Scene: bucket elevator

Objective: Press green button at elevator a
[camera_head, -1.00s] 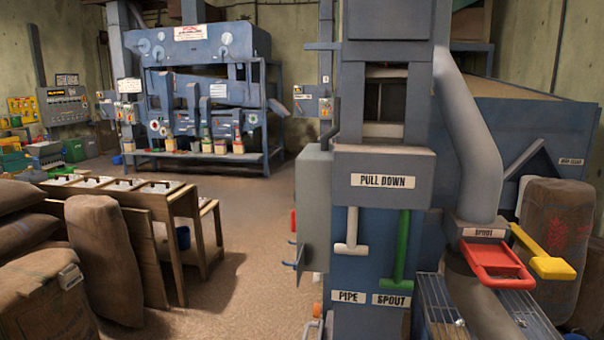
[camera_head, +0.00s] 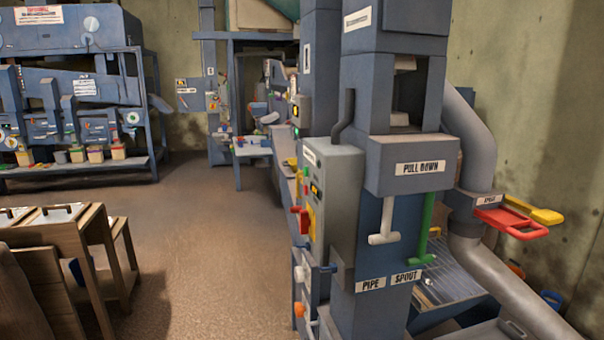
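The box's left face shows a yellow panel (camera_head: 312,215) with small buttons, seen at a steep angle, and a red handle (camera_head: 299,220). Neither of my grippers is in view.
A white handle (camera_head: 384,225) and a green handle (camera_head: 426,230) hang on the column front. Red (camera_head: 511,222) and yellow (camera_head: 534,210) spout handles stick out at right. Wooden bins (camera_head: 60,235) stand at lower left. The brown floor (camera_head: 215,240) between is clear.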

